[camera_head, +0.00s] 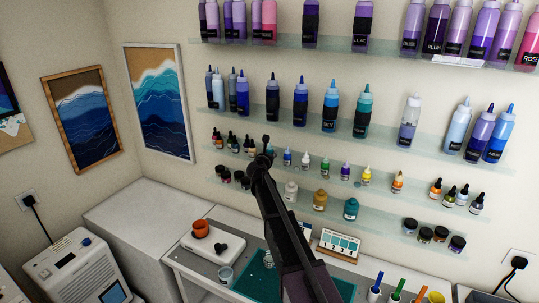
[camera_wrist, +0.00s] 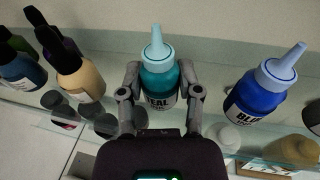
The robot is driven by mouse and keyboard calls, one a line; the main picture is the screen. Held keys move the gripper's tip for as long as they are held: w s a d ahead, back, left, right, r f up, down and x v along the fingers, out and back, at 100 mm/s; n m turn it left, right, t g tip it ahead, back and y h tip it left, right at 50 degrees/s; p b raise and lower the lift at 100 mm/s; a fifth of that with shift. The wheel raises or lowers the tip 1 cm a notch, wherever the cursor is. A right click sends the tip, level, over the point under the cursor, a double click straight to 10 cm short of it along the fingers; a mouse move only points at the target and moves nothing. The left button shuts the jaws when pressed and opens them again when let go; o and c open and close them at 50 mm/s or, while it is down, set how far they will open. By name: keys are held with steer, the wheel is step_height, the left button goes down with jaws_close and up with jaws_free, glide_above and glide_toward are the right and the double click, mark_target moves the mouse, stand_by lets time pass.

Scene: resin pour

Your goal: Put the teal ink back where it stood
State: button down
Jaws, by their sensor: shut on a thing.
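The teal ink is a small teal bottle (camera_wrist: 160,82) with a pale blue nozzle cap and a "TEAL" label, seen in the wrist view. My gripper (camera_wrist: 160,92) is shut on it, one finger on each side of its body. The bottle looks upright over the glass shelf (camera_wrist: 217,88); I cannot tell whether its base touches the shelf. In the head view my gripper (camera_head: 266,158) is at the small-bottle shelf, and I cannot make out the teal ink there. The blue ink (camera_wrist: 258,92) stands to its right, apart from it.
Dark dropper bottles (camera_wrist: 15,65) and a tan one (camera_wrist: 78,75) stand to the left, with a gap before my gripper. Dark jars (camera_wrist: 92,113) and a pale jar (camera_wrist: 224,136) stand lower down. A large teal bottle (camera_head: 362,110) is on a higher shelf.

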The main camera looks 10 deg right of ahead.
steer(key=shift+c, duration=1.4)
jaws_free()
steer(key=shift+r+p, duration=0.2)
steer(key=shift+p, duration=0.1)
steer(key=p+v, duration=0.1)
steer(key=v, duration=1.1)
steer(key=shift+p, duration=0.3)
steer(key=shift+f, duration=0.15)
